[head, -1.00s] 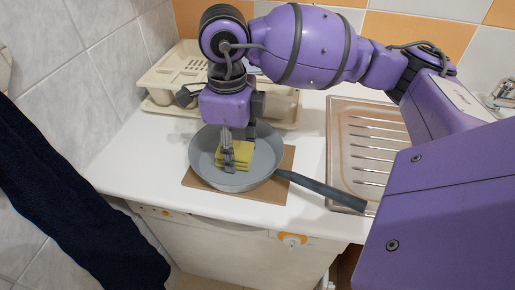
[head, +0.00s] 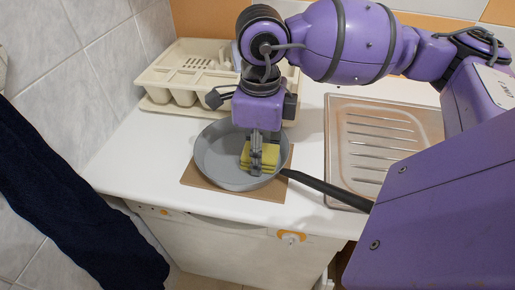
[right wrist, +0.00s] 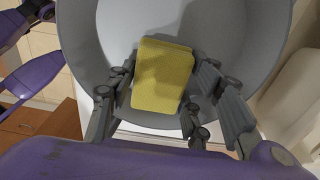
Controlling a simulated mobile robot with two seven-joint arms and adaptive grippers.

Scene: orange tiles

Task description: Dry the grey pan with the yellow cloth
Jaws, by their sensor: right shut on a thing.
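The grey pan (head: 216,158) sits on a brown board on the white counter, its dark handle (head: 325,187) pointing to the lower right. My right gripper (head: 262,165) reaches down into the pan and is shut on the folded yellow cloth (head: 268,152). The cloth is inside the pan, toward its right side, and appears to be against the pan's inner surface. In the right wrist view the yellow cloth (right wrist: 163,75) lies between the two fingers, with the grey pan (right wrist: 250,30) around it. My left gripper is not in view.
A cream dish rack (head: 185,75) stands behind the pan. A metal sink drainer (head: 375,140) is to the right. The brown board (head: 235,190) lies under the pan. A dark blue towel (head: 70,200) hangs at the left. The counter's left part is clear.

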